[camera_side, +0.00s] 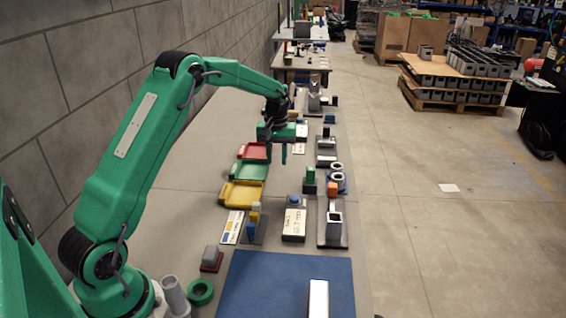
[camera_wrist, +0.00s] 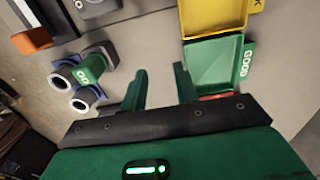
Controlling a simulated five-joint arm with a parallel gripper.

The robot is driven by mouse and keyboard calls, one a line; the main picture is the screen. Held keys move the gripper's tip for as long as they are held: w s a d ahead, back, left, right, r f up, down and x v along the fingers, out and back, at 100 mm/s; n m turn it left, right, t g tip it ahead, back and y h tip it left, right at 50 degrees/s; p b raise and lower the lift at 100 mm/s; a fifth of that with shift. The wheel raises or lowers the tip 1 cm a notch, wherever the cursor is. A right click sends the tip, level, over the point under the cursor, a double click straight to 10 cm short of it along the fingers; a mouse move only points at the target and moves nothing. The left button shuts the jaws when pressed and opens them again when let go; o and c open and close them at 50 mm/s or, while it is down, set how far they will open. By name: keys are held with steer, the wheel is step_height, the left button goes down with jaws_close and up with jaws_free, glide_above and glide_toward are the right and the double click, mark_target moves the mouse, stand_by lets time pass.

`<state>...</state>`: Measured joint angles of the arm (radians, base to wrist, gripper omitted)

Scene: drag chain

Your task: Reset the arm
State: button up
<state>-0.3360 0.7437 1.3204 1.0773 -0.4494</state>
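My gripper (camera_side: 277,157) hangs from my green arm over the far middle of the grey work table (camera_side: 200,137), its fingers pointing down beside the red tray (camera_side: 256,151). In the wrist view my gripper (camera_wrist: 160,86) shows two dark green fingers spread apart with bare table between them. Nothing is held. The arm is stretched out along the table, away from its base. The exact height of the fingertips above the table is hard to tell.
Green (camera_side: 249,171) and yellow (camera_side: 243,193) trays lie nearer than the red one. Several small fixtures with parts stand along the right side, including a metal block (camera_side: 333,230). A blue mat (camera_side: 270,285) lies in front. A block wall (camera_side: 110,60) runs along the left.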

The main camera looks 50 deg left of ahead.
steer(key=s+d+r+m+t, duration=0.1)
steer(key=s+d+r+m, duration=0.1)
steer(key=s+d+r, duration=0.5)
steer(key=s+d+r+m+t, duration=0.2)
steer(key=s+d+r, duration=0.25)
steer(key=r, duration=0.45)
steer(key=s+d+m+t, duration=0.1)
steer(key=s+d+m, duration=0.1)
steer(key=s, duration=0.7)
steer(key=s+d+m+t, duration=0.1)
steer(key=s+d+m, duration=0.2)
steer(key=s, duration=0.7)
steer(key=shift+s+d+r+t, duration=0.2)
steer(key=shift+d+r+t, duration=0.1)
steer(key=shift+d, duration=0.75)
